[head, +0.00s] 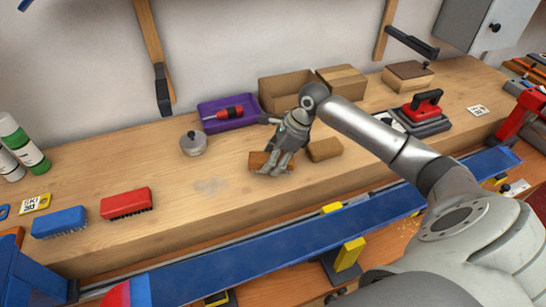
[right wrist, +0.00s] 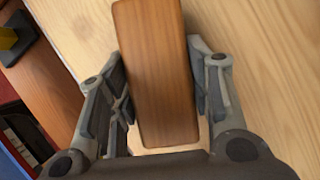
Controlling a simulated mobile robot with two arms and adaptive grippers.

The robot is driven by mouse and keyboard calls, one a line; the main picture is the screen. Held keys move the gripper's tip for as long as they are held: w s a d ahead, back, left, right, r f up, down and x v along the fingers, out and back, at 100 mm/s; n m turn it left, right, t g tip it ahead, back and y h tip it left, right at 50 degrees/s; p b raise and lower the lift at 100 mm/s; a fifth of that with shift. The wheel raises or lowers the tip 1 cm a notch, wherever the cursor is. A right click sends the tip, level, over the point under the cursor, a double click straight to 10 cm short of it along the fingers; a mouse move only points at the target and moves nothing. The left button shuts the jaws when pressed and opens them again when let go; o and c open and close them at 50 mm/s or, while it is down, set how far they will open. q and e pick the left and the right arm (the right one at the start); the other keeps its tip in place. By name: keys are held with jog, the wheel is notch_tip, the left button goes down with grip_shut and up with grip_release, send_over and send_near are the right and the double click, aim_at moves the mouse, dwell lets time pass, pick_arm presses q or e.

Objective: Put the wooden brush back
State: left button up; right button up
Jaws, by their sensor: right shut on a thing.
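The wooden brush (head: 258,161) is a brown wooden block in the middle of the bench in the head view. Its bristles do not show. My right gripper (head: 272,165) comes down over it and is shut on it. In the right wrist view the brush (right wrist: 158,70) lies lengthwise between the two fingers (right wrist: 162,105), its smooth wooden back facing the camera. I cannot tell whether it touches the bench. My left gripper is not in view.
A red brush (head: 126,203) and a blue brush (head: 59,222) lie at the left, with clear bench right of the red one. A tan block (head: 324,149) is close right of my gripper. A metal pot (head: 193,144), purple tray (head: 212,124) and cardboard box (head: 284,88) stand behind.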

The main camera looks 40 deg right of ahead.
jog(key=shift+f, duration=0.2)
jog(key=o, duration=1)
jog(key=shift+r, duration=0.1)
jog(key=shift+c, duration=0.2)
jog(key=shift+r, duration=0.25)
jog(key=b+v, duration=0.2)
jog(key=v, duration=0.8)
jog(key=shift+s+d+r+b, duration=0.1)
jog(key=shift+d+r+b, duration=0.1)
jog(key=shift+b, duration=0.15)
jog(key=shift+s+d+r, duration=0.15)
jog(key=shift+s+r, duration=0.05)
jog(key=shift+r, duration=0.35)
